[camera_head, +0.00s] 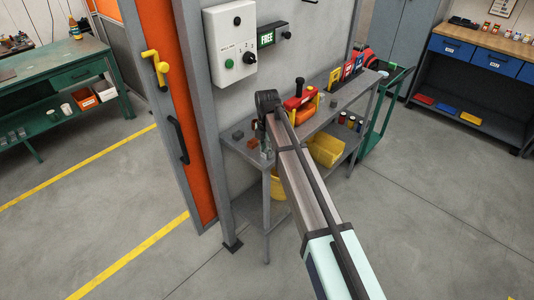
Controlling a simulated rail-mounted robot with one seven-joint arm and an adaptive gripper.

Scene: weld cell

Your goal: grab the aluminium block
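My arm reaches from the lower right to the grey metal bench (232,147) by the wall. My gripper (265,153) points down over the bench's near left end. It is small and dark, and I cannot tell whether its fingers are open or shut. A small dark grey block (237,134) lies on the bench to the left of the gripper.
A yellow bin (326,149) sits on the lower shelf. A control box (231,46) and the orange door (176,120) are close on the left. The floor in front is clear.

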